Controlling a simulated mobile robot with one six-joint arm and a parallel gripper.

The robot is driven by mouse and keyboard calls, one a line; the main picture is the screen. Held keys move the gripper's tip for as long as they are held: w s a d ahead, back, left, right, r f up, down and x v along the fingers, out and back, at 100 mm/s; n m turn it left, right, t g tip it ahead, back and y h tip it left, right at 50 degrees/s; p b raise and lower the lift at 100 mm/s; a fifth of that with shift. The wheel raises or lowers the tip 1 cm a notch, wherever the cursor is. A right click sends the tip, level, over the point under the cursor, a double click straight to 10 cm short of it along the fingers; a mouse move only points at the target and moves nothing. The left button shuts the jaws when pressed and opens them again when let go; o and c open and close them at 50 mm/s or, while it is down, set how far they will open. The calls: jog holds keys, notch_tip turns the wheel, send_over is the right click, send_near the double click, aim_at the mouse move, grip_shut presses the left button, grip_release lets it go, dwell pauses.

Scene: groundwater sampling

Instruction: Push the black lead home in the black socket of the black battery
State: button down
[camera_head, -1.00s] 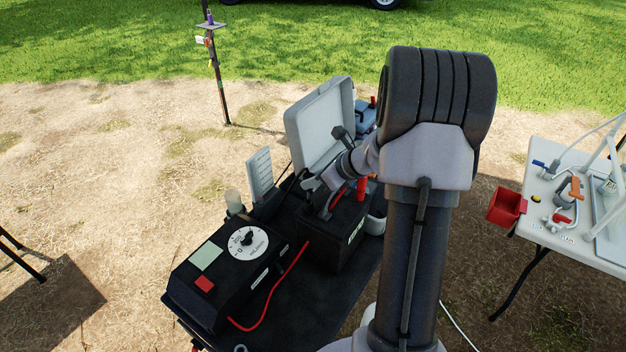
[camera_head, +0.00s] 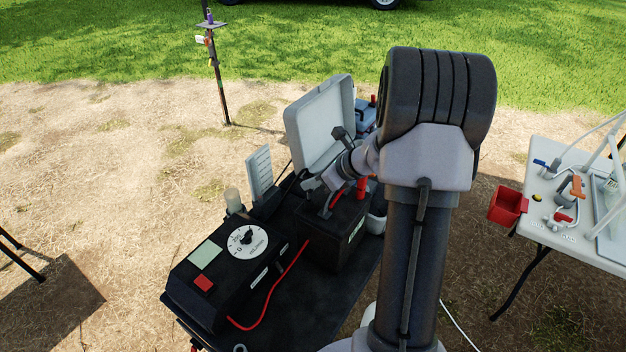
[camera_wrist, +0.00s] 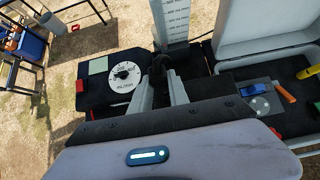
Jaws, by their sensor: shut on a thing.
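The black battery (camera_head: 338,245) stands on the dark cart top, behind and right of the pump control box. My gripper (camera_head: 326,207) points down over the near left part of the battery top in the head view. In the wrist view my gripper (camera_wrist: 161,92) is shut on a dark piece, the black lead (camera_wrist: 160,68), which shows between and beyond the grey fingers. The black socket and the lead's tip are hidden by the gripper, so I cannot tell how deep the lead sits. A red plug (camera_head: 362,187) stands upright on the battery's far side.
The control box (camera_head: 215,275) with a white dial and a red cable (camera_head: 270,307) lies front left. An open grey case lid (camera_head: 318,125) stands close behind. A white table (camera_head: 570,235) with a red bin (camera_head: 507,206) is at right.

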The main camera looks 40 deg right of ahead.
jog(key=shift+f+b, duration=1.5)
jog(key=shift+f, duration=0.25)
jog(key=c, duration=1.2)
grip_release()
jog(key=shift+o, duration=0.2)
jog(key=p+v, duration=0.5)
jog(key=v, duration=1.2)
jog(key=shift+s, duration=0.15)
jog(key=shift+r, duration=0.15)
